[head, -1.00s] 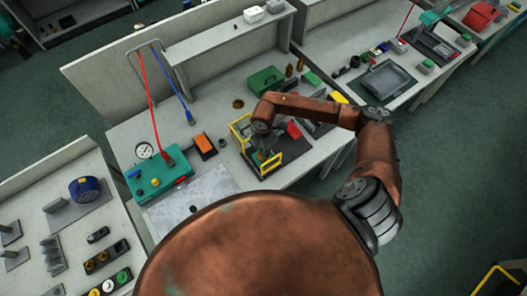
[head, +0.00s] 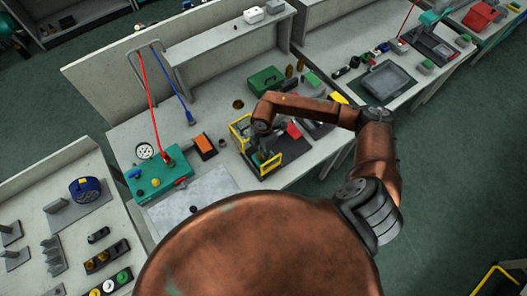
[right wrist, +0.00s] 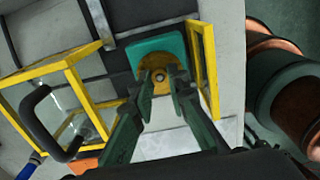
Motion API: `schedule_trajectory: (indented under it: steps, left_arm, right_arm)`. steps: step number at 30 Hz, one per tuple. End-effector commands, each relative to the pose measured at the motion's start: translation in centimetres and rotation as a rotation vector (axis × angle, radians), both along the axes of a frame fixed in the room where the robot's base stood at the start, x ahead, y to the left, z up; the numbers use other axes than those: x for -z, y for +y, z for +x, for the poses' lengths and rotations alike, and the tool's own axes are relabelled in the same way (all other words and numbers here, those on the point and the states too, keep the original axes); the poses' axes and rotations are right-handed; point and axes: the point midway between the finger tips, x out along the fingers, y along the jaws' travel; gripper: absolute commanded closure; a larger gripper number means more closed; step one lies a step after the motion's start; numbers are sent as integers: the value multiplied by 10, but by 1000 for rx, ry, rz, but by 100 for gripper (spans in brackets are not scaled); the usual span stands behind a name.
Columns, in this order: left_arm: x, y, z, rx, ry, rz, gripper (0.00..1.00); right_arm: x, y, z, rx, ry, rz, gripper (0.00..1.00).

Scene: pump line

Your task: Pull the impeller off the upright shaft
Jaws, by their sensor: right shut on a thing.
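The brass-coloured round impeller (right wrist: 153,62) shows in the right wrist view, with a small round shaft end (right wrist: 159,76) at its middle. It lies in front of a teal block (right wrist: 146,46). My right gripper (right wrist: 158,83) has its two dark fingers on either side of the centre, shut on the impeller. The fingers cover part of its lower rim. Whether the impeller has shifted along the shaft cannot be told. In the head view, my right gripper (head: 262,152) is over the yellow-framed station and largely hides the impeller. My left gripper is not in view.
Yellow guard frames (right wrist: 72,75) stand close on both sides of the gripper. A black curved handle (right wrist: 38,118) is at the left. On the bench are a teal box (head: 158,180), an orange-faced device (head: 205,146) and a green case (head: 265,80).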

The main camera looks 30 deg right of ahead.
Motion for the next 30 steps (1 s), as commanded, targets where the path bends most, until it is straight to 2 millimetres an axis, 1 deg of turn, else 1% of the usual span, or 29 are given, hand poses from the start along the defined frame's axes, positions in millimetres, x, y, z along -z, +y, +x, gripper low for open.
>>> schedule_trajectory:
  steps: [3,21,25,30]
  left_arm:
    - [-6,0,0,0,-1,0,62]
    - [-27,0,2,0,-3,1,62]
    - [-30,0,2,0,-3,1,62]
    - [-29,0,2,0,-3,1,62]
  right_arm:
    - [-8,0,0,0,-1,0,100]
    - [-36,0,0,0,-1,0,100]
    - [-40,0,0,0,-1,0,100]
    - [-40,0,0,0,-1,0,100]
